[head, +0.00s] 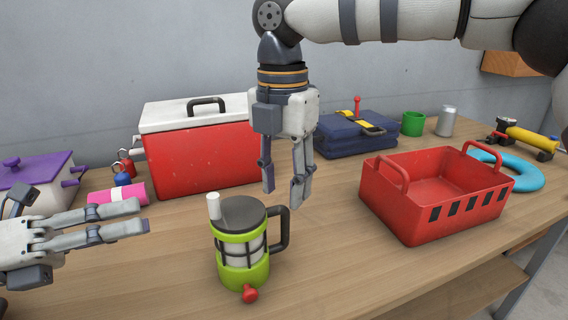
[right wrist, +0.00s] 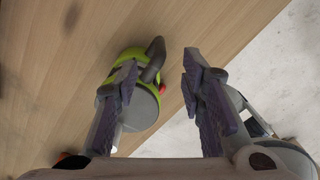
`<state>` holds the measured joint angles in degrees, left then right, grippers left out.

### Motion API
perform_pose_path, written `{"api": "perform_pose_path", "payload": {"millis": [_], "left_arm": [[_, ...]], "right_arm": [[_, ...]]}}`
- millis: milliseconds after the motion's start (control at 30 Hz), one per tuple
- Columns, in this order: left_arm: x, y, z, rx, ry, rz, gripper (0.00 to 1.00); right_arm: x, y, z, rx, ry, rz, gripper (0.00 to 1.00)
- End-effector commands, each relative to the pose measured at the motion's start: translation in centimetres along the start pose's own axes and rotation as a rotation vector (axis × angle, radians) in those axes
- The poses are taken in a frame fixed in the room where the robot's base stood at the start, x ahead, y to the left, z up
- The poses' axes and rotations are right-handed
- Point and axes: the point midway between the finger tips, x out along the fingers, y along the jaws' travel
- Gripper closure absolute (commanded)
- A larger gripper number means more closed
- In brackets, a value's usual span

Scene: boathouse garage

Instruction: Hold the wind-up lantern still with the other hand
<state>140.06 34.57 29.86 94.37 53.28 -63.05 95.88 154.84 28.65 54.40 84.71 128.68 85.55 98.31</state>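The wind-up lantern (head: 232,272) is lime green with a dark lid, a dark handle on its right, a white upright knob at its upper left and a red knob low at the front. It stands upright on the workbench. My right gripper (head: 282,192) hangs fingers down, open and empty, just above and behind the lantern's handle side. In the right wrist view the lantern (right wrist: 143,110) lies partly behind one finger of my right gripper (right wrist: 188,75). My left gripper (head: 142,217) is to the left of the lantern, apart from it, fingers pointing right with an empty gap between them.
A red cooler (head: 200,160) with a white lid stands behind the lantern. A red basket (head: 440,215) is to the right, with a blue ring (head: 526,178) beyond it. Bare wood lies between lantern and basket.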

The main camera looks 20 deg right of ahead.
Motion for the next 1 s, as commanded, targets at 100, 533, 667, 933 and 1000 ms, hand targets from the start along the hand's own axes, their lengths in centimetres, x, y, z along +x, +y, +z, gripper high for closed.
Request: {"api": "perform_pose_path", "payload": {"millis": [100,533,667,933,1000], "left_arm": [[0.0,0.0,0.0,0.0,0.0,0.0,0.67],[0.0,0.0,0.0,0.0,0.0,0.0,0.67],[0.0,0.0,0.0,0.0,0.0,0.0,0.67],[0.0,0.0,0.0,0.0,0.0,0.0,0.67],[0.0,0.0,0.0,0.0,0.0,0.0,0.67]], "right_arm": [[3.2,-0.1,0.0,-0.002,0.003,-0.004,0.64],[9.3,0.0,0.0,-0.002,0.001,0.002,0.64],[9.4,0.1,0.0,-0.002,0.001,0.002,0.64],[9.3,0.1,0.0,-0.003,0.001,0.003,1.0],[9.3,0.1,0.0,-0.003,0.001,0.003,1.0]]}}
